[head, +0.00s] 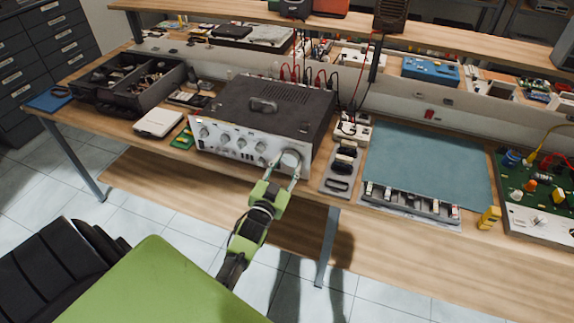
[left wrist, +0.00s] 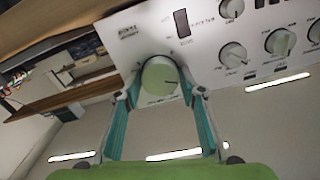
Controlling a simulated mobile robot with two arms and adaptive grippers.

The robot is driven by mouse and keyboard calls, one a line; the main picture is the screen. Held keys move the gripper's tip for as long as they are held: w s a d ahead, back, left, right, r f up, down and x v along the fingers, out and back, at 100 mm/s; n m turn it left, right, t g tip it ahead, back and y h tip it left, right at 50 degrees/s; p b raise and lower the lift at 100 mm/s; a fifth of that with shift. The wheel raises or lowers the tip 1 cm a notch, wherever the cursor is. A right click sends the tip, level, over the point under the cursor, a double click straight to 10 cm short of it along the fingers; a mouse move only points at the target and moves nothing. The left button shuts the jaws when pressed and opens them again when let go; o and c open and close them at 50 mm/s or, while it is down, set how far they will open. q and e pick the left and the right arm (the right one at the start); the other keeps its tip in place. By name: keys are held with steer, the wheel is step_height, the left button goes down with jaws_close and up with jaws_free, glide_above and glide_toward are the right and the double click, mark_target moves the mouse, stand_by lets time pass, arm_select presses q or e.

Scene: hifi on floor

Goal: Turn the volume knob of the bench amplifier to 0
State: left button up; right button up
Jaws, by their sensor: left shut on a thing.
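The bench amplifier (head: 265,108) is a dark-topped box with a silver front panel, standing near the bench's front edge. Its large round volume knob (head: 290,158) is at the right end of the panel. In the left wrist view the knob (left wrist: 160,77) is pale, with a short dark mark toward its right side in that picture. My left gripper (head: 284,162) is shut on the knob, one finger on each side. In the left wrist view its fingertips (left wrist: 162,90) flank the knob. The scale around the knob is too small to read. My right gripper is not in view.
Smaller knobs (left wrist: 233,54) sit along the same panel. A dark organizer tray (head: 128,85) and a white box (head: 158,122) stand left of the amplifier. A blue-grey mat (head: 428,165) and a green circuit board (head: 540,195) lie to the right. Floor in front shows free room.

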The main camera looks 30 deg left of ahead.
arm_select(q)
steer(key=shift+n, duration=0.3)
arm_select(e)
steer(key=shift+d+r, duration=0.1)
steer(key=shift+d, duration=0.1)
arm_select(q)
steer(key=shift+n, duration=0.8)
steer(key=n, duration=0.4)
steer(key=shift+d+n+p, duration=0.1)
steer(key=shift+n+p, duration=0.2)
steer(key=shift+p, duration=0.1)
steer(key=n, duration=0.4)
steer(key=shift+d+n, duration=0.1)
steer(key=shift+n, duration=1.4)
